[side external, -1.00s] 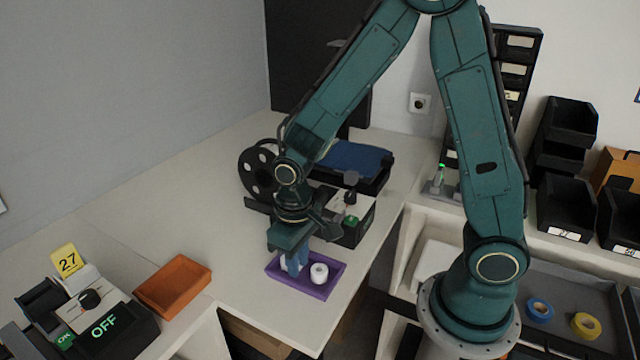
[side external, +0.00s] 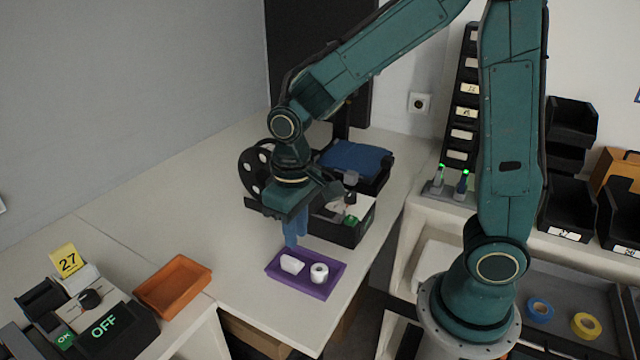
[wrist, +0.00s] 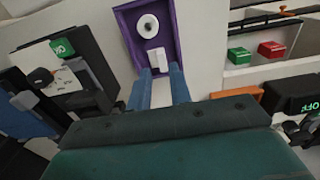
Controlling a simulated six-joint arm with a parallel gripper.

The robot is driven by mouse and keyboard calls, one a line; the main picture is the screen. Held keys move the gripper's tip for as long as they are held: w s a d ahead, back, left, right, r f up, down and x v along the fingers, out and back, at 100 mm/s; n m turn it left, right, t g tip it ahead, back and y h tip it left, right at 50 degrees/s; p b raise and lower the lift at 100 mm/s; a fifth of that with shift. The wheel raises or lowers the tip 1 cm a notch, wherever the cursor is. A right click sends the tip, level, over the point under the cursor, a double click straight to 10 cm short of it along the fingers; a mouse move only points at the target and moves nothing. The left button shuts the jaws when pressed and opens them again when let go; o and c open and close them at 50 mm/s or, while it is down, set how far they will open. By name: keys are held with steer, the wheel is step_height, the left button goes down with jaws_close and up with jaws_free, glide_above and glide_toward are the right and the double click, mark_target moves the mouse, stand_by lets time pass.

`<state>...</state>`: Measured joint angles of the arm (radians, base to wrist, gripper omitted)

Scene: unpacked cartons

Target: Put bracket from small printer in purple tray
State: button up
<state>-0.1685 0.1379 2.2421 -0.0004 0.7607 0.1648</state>
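The purple tray (side external: 328,286) lies on the white table and also shows at the top of the wrist view (wrist: 123,28). A white block-like piece (side external: 292,264), probably the bracket, lies in its left part. It also shows in the wrist view (wrist: 159,62), beside a white ring-shaped roll (side external: 319,272). My gripper (side external: 295,245) is above the tray's back-left edge, pointing down. In the wrist view its blue fingers (wrist: 162,72) are apart with nothing between them. A small black machine with a pale top (side external: 345,228), possibly the small printer, stands just behind the tray.
A black spool (side external: 254,172) and a black unit with a blue top (side external: 355,160) stand farther back. An orange tray (side external: 173,287) and a control box marked OFF (side external: 110,325) are at left. The table between the orange and purple trays is clear.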

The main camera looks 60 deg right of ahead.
steer(key=shift+r, duration=2.4)
steer(key=s+d+r+t, duration=0.2)
steer(key=s+r, duration=0.2)
steer(key=s, duration=0.2)
steer(key=s+d+r+t, duration=0.3)
steer(key=s+r, duration=0.1)
steer(key=s, duration=0.3)
steer(key=shift+s+d+r+t, duration=0.15)
steer(key=shift+s+r+t, duration=0.05)
steer(key=shift+t, duration=0.1)
